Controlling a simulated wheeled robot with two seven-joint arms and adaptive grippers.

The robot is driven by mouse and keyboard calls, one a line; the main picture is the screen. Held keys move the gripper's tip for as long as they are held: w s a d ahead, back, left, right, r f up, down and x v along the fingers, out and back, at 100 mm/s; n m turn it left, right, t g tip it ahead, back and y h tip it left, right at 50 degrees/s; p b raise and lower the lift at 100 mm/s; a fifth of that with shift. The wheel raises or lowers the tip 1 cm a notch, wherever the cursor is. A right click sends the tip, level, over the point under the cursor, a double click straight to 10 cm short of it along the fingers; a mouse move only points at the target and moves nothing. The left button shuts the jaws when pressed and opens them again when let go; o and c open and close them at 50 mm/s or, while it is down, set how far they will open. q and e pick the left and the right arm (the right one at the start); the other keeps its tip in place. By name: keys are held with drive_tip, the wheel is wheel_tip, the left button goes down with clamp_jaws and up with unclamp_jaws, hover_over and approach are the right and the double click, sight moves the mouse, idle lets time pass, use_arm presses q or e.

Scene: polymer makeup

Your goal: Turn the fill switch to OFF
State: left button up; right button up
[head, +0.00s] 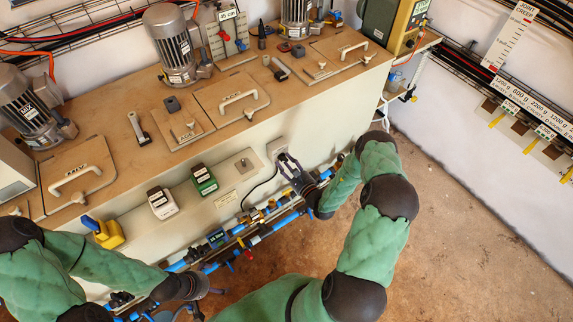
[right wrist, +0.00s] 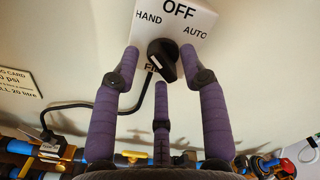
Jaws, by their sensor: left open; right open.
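The fill switch is a black rotary knob (right wrist: 162,61) on a white plate (right wrist: 203,20) marked HAND, OFF and AUTO. The knob sits tilted below the OFF label; which label it points to is hard to tell. In the head view the switch plate (head: 277,147) is on the front wall of the bench. My right gripper (head: 289,166) is open in front of it. In the right wrist view its purple fingers stand on both sides of and below the knob, apart from it. My left gripper (head: 198,297) is low at the left, near the pipes; its fingers are small and partly hidden.
A black cable (right wrist: 95,104) runs from the switch plate. Blue pipes with brass valves (head: 255,217) run along the bench's foot. Two labelled boxes, one white (head: 162,203) and one green (head: 204,180), sit left of the switch. Open floor (head: 470,230) lies at the right.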

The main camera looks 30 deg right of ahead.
clamp_jaws()
idle(0.3)
drive_tip(key=m+p, duration=0.2)
drive_tip(key=m, duration=0.2)
drive_tip(key=m+p, duration=0.1)
drive_tip(key=m, duration=0.4)
drive_tip(key=shift+a+r+m+p, duration=0.15)
drive_tip(key=shift+m+p, duration=0.15)
drive_tip(key=shift+p, duration=0.1)
idle(0.4)
unclamp_jaws()
